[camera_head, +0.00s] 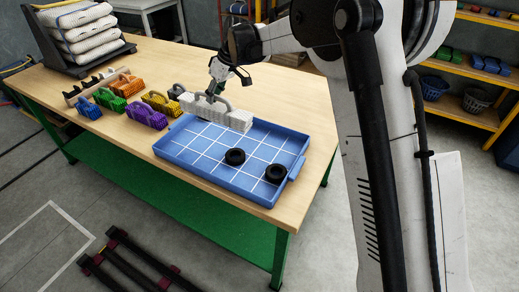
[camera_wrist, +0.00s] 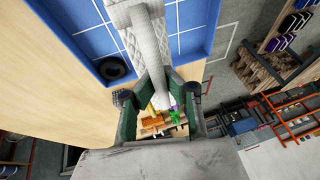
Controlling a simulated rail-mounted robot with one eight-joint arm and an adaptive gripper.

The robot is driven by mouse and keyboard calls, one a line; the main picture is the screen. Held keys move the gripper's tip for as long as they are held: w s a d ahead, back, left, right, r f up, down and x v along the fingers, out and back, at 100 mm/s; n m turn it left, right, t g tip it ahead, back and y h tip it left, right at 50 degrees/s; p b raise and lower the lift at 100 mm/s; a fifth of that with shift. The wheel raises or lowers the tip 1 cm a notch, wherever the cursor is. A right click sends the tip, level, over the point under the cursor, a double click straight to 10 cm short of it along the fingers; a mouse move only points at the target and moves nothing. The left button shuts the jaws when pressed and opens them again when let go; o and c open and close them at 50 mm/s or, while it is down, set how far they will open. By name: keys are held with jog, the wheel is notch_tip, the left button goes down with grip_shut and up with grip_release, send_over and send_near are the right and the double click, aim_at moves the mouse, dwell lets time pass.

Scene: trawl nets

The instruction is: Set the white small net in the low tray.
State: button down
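The white small net (camera_head: 215,114) is a pale mesh bundle with a grey carrying handle. In the head view it is over the back edge of the low tray, and it appears held above it. My gripper (camera_head: 214,91) is shut on the handle from above. In the wrist view the handle runs between the fingers of my gripper (camera_wrist: 157,82), and the net (camera_wrist: 148,42) extends beyond them. The low tray (camera_head: 180,165) is blue and shallow, with a white grid on its floor. It also shows in the wrist view (camera_wrist: 90,42). The net hides part of its back side.
Two black rings (camera_head: 235,157) lie inside the tray at its front right. Purple (camera_head: 147,115), yellow, green and orange nets stand left of the tray on the wooden table (camera_head: 110,150). A rack of stacked white nets (camera_head: 85,28) stands at the back left.

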jog(key=shift+d, duration=1)
jog(key=shift+w+d+f, duration=1.05)
jog(key=shift+d+f, duration=0.55)
jog(key=shift+f, duration=0.25)
jog(key=shift+w+d+f, duration=1)
jog(key=shift+d+f, duration=0.55)
jog(key=shift+f, duration=0.25)
jog(key=shift+w+d+f, duration=1.05)
jog(key=shift+d+f, duration=0.55)
jog(key=shift+f, duration=0.25)
jog(key=shift+f, duration=0.15)
jog(key=c, duration=2.3)
grip_release()
jog(key=o, duration=0.4)
